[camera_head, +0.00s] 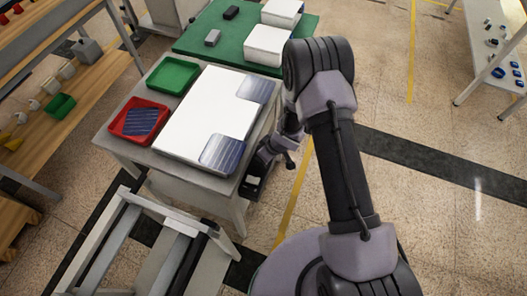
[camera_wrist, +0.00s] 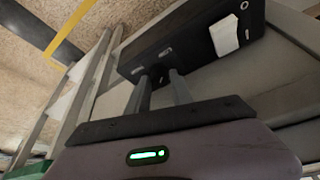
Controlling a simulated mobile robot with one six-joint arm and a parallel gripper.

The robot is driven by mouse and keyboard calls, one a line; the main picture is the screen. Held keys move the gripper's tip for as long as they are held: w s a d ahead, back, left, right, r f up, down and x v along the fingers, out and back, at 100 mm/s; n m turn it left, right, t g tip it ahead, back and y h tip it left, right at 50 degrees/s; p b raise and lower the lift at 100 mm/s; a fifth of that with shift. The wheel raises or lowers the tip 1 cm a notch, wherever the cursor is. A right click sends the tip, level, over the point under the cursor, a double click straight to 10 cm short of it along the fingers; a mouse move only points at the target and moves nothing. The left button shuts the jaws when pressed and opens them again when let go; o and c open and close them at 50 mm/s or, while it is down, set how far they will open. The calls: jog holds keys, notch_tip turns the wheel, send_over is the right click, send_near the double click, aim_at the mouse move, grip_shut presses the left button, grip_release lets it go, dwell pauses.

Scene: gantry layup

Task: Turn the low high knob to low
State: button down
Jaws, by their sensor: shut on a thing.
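A black control box (camera_wrist: 190,35) with a white label (camera_wrist: 224,36) fills the upper part of the wrist view. In the head view the box (camera_head: 250,188) sits at the right side of the white-topped table, partly hidden by my arm.
The table (camera_head: 125,152) holds a large white panel (camera_head: 200,115), blue solar cells (camera_head: 222,152), a red tray (camera_head: 120,132) and a green tray (camera_head: 170,88). A metal frame (camera_head: 120,220) stands at the front left. Open floor lies to the right.

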jog(key=c, duration=1.1)
grip_release()
jog(key=shift+c, duration=0.2)
jog(key=p+v, duration=0.6)
jog(key=v, duration=1.1)
jog(key=shift+d+r+p, duration=0.15)
jog(key=shift+d+p, duration=0.05)
jog(key=shift+p, duration=0.15)
